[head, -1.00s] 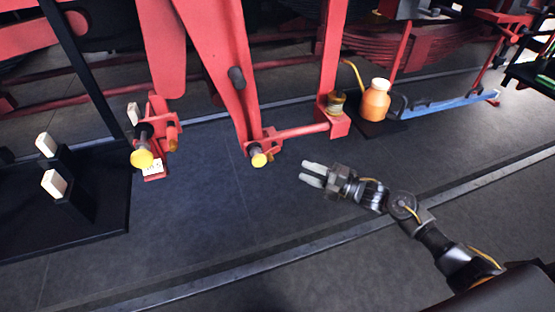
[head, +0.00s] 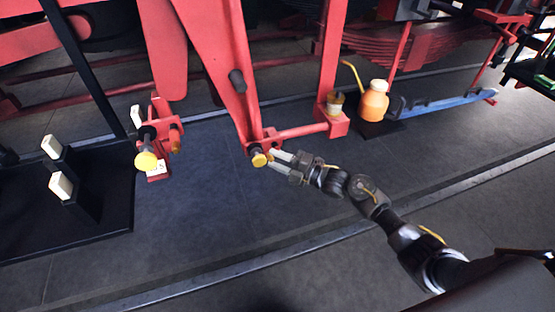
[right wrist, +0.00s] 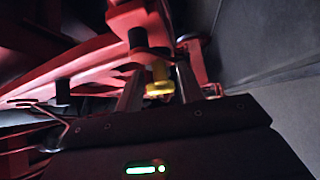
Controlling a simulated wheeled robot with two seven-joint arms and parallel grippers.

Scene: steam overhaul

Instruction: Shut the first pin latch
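A yellow-capped pin (head: 258,159) sits at the lower end of a slanting red lever (head: 222,75), where a red rod joins it. I cannot tell from any label which one is the first latch. My right gripper (head: 273,160) is open beside the lever's pin, with its pale fingers pointing at it. In the right wrist view the yellow cap (right wrist: 159,84) lies between the two fingers (right wrist: 157,90), with gaps on both sides. My left gripper is out of view.
An orange oil can (head: 373,101) stands on a dark block at the back right, near a blue bar (head: 445,104). A black stand (head: 70,240) with white-topped blocks is at the left. The dark floor in front is clear.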

